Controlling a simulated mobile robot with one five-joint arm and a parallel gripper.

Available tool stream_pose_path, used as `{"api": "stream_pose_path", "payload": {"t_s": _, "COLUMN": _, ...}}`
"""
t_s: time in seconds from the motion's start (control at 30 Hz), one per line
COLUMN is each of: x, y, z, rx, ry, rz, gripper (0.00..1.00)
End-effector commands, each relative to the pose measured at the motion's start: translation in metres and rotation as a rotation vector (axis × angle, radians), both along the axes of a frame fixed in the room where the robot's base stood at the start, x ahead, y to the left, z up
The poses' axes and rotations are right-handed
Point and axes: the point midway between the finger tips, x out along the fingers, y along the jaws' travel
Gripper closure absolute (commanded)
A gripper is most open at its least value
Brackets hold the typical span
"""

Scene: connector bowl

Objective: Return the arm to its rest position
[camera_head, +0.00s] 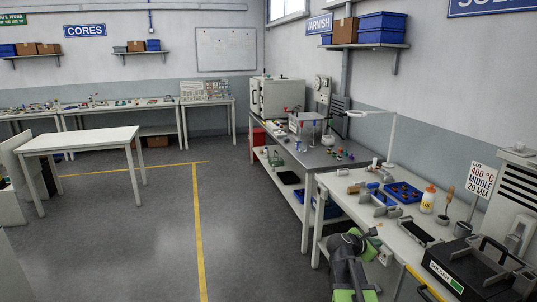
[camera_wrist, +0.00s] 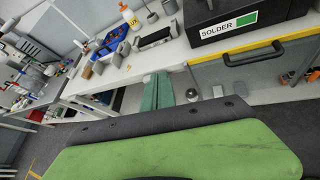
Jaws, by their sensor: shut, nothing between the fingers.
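My arm (camera_head: 348,262), green and dark grey, shows in the head view at the bottom, at the front edge of the near workbench (camera_head: 330,190). In the wrist view my gripper (camera_wrist: 157,78) shows as two teal fingers lying side by side, shut with nothing between them. The fingers point toward the front edge of the bench. A broad green and black part of my own arm fills the bottom of the wrist view. In the head view my fingertips are too small to make out clearly.
Open grey floor (camera_head: 140,240) lies to the left.

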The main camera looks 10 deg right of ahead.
Motion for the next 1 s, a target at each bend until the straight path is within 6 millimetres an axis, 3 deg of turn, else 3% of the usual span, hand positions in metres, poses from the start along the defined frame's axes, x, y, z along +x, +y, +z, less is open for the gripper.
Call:
{"api": "stream_pose_path", "payload": {"t_s": 0.03, "x": -0.001, "y": 0.045, "z": -0.015, "rx": 0.128, "ry": -0.059, "rz": -0.021, "gripper": 1.0}}
{"api": "stream_pose_path", "payload": {"t_s": 0.2, "x": -0.031, "y": 0.176, "z": -0.076, "rx": 0.638, "ry": -0.237, "rz": -0.29, "gripper": 1.0}}
{"api": "stream_pose_path", "payload": {"t_s": 0.3, "x": -0.068, "y": 0.248, "z": -0.107, "rx": 0.93, "ry": -0.303, "rz": -0.593, "gripper": 1.0}}
{"api": "stream_pose_path", "payload": {"t_s": 0.4, "x": -0.11, "y": 0.297, "z": -0.125, "rx": 1.134, "ry": -0.35, "rz": -0.998, "gripper": 1.0}}
{"api": "stream_pose_path", "payload": {"t_s": 0.5, "x": -0.133, "y": 0.323, "z": -0.129, "rx": 1.195, "ry": -0.386, "rz": -1.305, "gripper": 1.0}}
{"api": "stream_pose_path", "payload": {"t_s": 0.6, "x": -0.142, "y": 0.33, "z": -0.13, "rx": 1.182, "ry": -0.438, "rz": -1.47, "gripper": 1.0}}
{"api": "stream_pose_path", "payload": {"t_s": 1.0, "x": -0.142, "y": 0.328, "z": -0.13, "rx": 1.171, "ry": -0.484, "rz": -1.531, "gripper": 1.0}}
